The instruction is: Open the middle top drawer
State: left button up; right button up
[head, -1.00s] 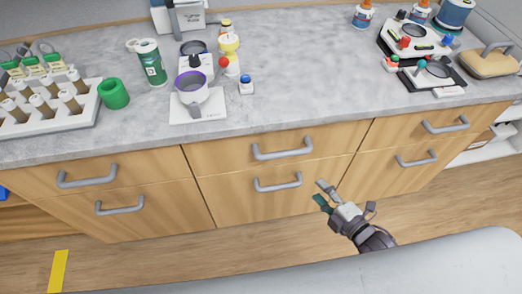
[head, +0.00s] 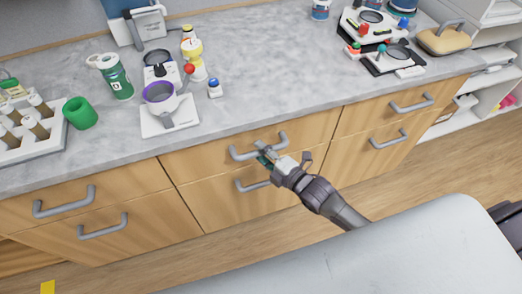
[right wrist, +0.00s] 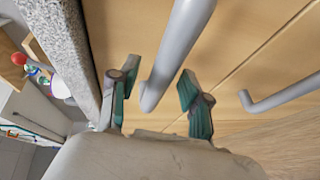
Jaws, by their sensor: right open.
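The middle top drawer (head: 196,163) is a light wood front under the grey counter and looks shut. Its grey bar handle (head: 243,156) is partly covered by my right gripper (head: 264,154). In the right wrist view the handle (right wrist: 182,45) runs between the two open, teal-padded fingers (right wrist: 158,80). I see a gap between the handle and the right finger, and the left finger looks apart from it too. My left gripper is not in view.
The middle lower drawer's handle (head: 247,186) sits just below; it also shows in the right wrist view (right wrist: 282,97). The counter (head: 250,75) overhangs the drawers and holds lab items, including a white device (head: 170,115). Drawers with similar handles flank both sides.

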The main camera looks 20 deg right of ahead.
jog(key=shift+w+a, duration=0.2)
jog(key=shift+w, duration=0.15)
grip_shut()
jog(key=shift+s, duration=0.1)
